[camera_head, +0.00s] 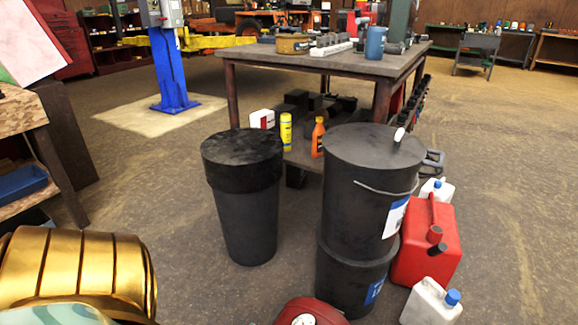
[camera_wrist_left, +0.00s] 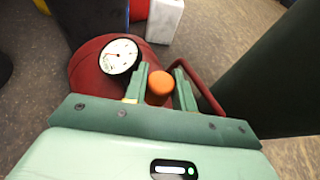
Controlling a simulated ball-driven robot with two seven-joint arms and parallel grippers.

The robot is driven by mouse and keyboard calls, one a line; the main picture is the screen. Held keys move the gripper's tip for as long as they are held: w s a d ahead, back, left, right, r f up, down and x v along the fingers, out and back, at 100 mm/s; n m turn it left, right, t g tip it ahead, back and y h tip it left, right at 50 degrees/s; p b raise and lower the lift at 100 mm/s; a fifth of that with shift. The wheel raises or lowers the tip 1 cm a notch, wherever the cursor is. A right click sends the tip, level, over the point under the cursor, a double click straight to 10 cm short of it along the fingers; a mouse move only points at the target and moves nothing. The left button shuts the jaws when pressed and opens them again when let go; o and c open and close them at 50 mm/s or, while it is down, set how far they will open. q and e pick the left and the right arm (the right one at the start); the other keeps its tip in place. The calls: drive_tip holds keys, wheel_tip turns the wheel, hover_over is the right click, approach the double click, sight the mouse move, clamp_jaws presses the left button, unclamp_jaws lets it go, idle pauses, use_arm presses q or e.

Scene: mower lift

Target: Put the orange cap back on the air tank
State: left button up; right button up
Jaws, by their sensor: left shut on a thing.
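The air tank (camera_wrist_left: 88,72) is dark red with a round white gauge (camera_wrist_left: 120,56) and a red handle at its right side in the left wrist view. In the head view only its top and gauge show at the bottom edge, the tank (camera_head: 322,310) beside the black buckets. My left gripper (camera_wrist_left: 160,80) is shut on the orange cap (camera_wrist_left: 159,86), which sits between its two fingers. The cap appears over the tank, right of the gauge. Whether it touches the tank or its fitting I cannot tell. My right gripper is in neither view.
Two stacked black buckets (camera_head: 350,215) and a black bin (camera_head: 247,205) stand behind the tank. A red jug (camera_head: 415,265) and a white jug (camera_head: 428,305) stand to the right. A workbench (camera_head: 320,64) is farther back. Open floor lies at far right.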

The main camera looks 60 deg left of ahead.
use_arm(q)
drive_tip(key=shift+f, duration=0.1)
drive_tip(key=o, duration=0.7)
drive_tip(key=p+v, duration=0.1)
drive_tip(key=v, duration=1)
drive_tip(key=shift+p, duration=0.4)
